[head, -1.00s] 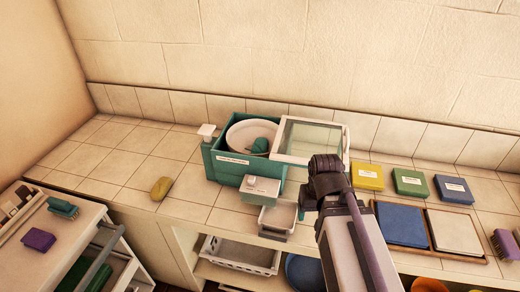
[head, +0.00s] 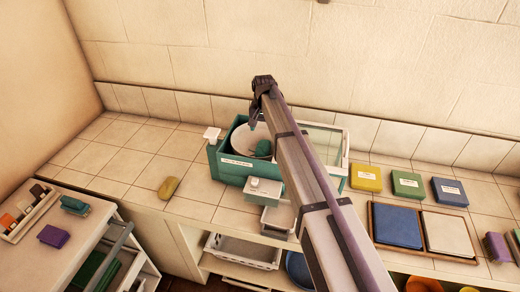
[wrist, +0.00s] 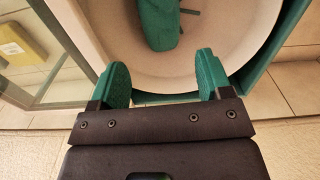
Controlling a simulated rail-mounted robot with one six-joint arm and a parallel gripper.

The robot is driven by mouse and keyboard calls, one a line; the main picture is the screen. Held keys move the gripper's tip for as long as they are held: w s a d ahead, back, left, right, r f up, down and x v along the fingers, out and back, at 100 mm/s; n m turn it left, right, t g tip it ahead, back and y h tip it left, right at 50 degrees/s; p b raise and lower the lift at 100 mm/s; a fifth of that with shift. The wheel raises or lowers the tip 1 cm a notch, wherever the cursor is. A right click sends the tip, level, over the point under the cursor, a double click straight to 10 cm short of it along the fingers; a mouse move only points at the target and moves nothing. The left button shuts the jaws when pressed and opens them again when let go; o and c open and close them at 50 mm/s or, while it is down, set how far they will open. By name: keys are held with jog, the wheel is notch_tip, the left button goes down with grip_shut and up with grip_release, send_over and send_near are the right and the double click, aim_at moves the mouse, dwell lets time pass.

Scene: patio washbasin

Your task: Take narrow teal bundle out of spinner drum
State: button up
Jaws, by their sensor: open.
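The teal bundle (head: 264,149) lies inside the white spinner drum (head: 240,138), which sits in a teal housing (head: 228,165) on the tiled counter. In the wrist view the bundle (wrist: 160,24) shows at the top, beyond the fingertips, with a thin strap at its upper right. My gripper (wrist: 160,75) is open and empty, its two teal fingers apart at the near rim of the drum (wrist: 228,62). In the head view my arm reaches over the housing, and the gripper above the drum is partly hidden behind the wrist.
The glass lid (head: 322,140) stands beside the drum at the right. A small white-topped box (head: 263,190) and a white tray (head: 278,218) are in front. A yellow soap (head: 168,187) lies left. Yellow, green and blue blocks (head: 366,178) line the right. The left counter is mostly clear.

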aim_at(263, 146)
jog(key=shift+f, duration=0.1)
notch_tip(263, 146, down, 11)
jog(key=b, duration=1.1)
jog(key=shift+r, duration=0.2)
jog(key=c, duration=0.8)
